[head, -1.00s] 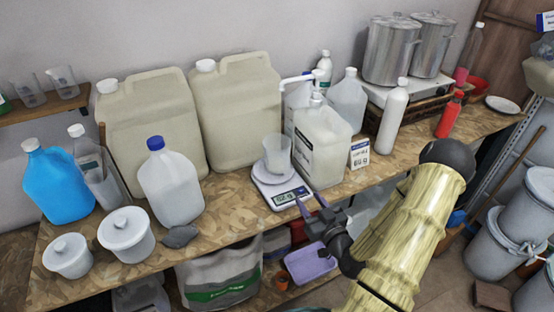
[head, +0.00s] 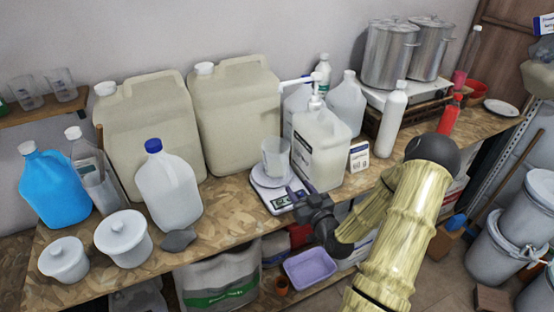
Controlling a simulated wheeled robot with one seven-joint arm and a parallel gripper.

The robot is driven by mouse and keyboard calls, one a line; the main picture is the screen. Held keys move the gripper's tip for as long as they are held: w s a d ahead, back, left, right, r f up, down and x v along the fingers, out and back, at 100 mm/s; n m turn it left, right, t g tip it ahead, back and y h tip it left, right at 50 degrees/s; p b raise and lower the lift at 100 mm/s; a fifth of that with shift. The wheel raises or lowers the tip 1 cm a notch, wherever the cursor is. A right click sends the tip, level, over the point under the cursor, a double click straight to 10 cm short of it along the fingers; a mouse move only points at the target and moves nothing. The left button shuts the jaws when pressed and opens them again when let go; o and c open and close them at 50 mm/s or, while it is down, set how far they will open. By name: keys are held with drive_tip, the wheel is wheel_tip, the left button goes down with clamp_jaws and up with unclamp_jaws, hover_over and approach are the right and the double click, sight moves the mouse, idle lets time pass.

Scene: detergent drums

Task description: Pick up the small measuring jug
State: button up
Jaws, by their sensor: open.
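A small clear measuring jug (head: 275,158) stands upright on the white digital scale (head: 270,199), near the middle of the bench. My gripper (head: 297,194) is open at the front right of the scale, close to its display. Its fingers point toward the jug but look apart from it. The fingers are small and partly overlap the scale's edge, so their exact gap is hard to see. Other clear jugs (head: 60,85) stand on the small shelf at the far left.
A pump-topped jerrycan (head: 322,150) stands close to the right of the jug, with a small price card (head: 359,156) beside it. Large beige drums (head: 238,112) stand behind. A blue-capped bottle (head: 169,187) is to the left. Bare bench lies left of the scale.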

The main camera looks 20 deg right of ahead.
sight(287, 169)
drive_tip(key=w, duration=0.2)
drive_tip(key=w+p, duration=0.1)
drive_tip(key=w, duration=0.1)
drive_tip(key=shift+w+r+p, duration=0.2)
drive_tip(key=shift+w+p, duration=0.05)
drive_tip(key=shift+p, duration=0.05)
drive_tip(key=shift+w+f, duration=0.15)
drive_tip(key=shift+w, duration=0.25)
drive_tip(key=shift+w+r+p, duration=0.25)
drive_tip(key=shift+w+p, duration=0.25)
drive_tip(key=shift+p, duration=0.05)
drive_tip(key=w+p, duration=0.2)
drive_tip(key=w, duration=0.1)
drive_tip(key=shift+w+d+r, duration=0.1)
drive_tip(key=shift+w+r, duration=0.1)
drive_tip(key=shift+w+f, duration=0.15)
drive_tip(key=shift+w, duration=0.3)
drive_tip(key=shift+c, duration=0.3)
